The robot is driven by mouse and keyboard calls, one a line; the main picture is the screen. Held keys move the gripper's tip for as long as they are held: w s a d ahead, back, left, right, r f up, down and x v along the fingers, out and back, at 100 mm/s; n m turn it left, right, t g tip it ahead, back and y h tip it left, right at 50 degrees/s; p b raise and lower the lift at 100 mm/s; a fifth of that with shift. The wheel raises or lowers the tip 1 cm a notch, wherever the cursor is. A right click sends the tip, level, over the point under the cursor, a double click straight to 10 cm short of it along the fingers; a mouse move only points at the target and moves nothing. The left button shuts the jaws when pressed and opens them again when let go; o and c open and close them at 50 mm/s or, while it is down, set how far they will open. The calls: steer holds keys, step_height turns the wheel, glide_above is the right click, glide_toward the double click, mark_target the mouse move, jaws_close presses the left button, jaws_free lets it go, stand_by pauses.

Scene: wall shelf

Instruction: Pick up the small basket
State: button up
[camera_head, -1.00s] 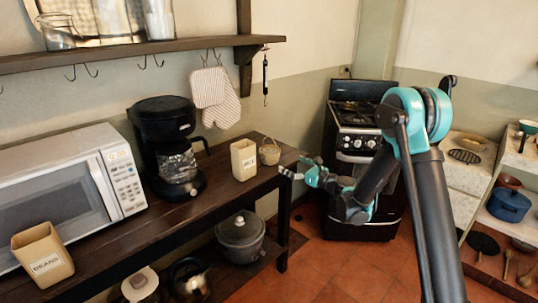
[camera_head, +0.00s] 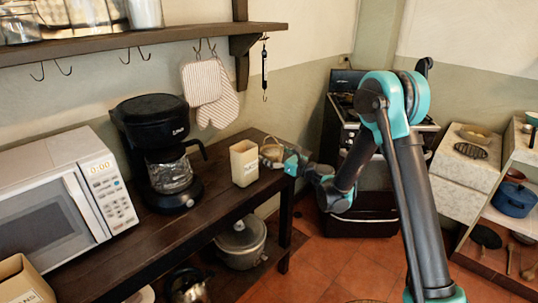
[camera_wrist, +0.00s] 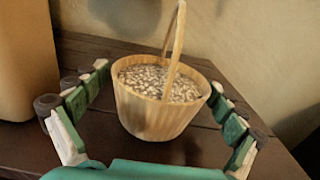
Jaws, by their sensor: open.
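The small basket (camera_wrist: 155,112) is a light wooden tub with an upright arched handle, filled with pale, bean-like pieces. It stands upright on the dark wooden table (camera_head: 110,258), near its right end. My gripper (camera_wrist: 158,100) is open, with one finger on each side of the basket in the wrist view. I see a gap between the fingers and the basket wall. In the head view my gripper (camera_head: 280,160) is at the table's end and hides most of the basket (camera_head: 270,151); part of its rim and handle shows.
A cream canister (camera_head: 244,164) stands just left of the basket; its side also fills the left of the wrist view (camera_wrist: 25,60). A coffee maker (camera_head: 160,150) and a microwave (camera_head: 60,205) stand farther left. The wall is close behind. A stove (camera_head: 350,120) stands beyond the table.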

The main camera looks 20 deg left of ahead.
steer(key=c, duration=1.4)
steer(key=shift+r, duration=0.15)
steer(key=shift+c, duration=0.2)
step_height(320, 180, up, 20)
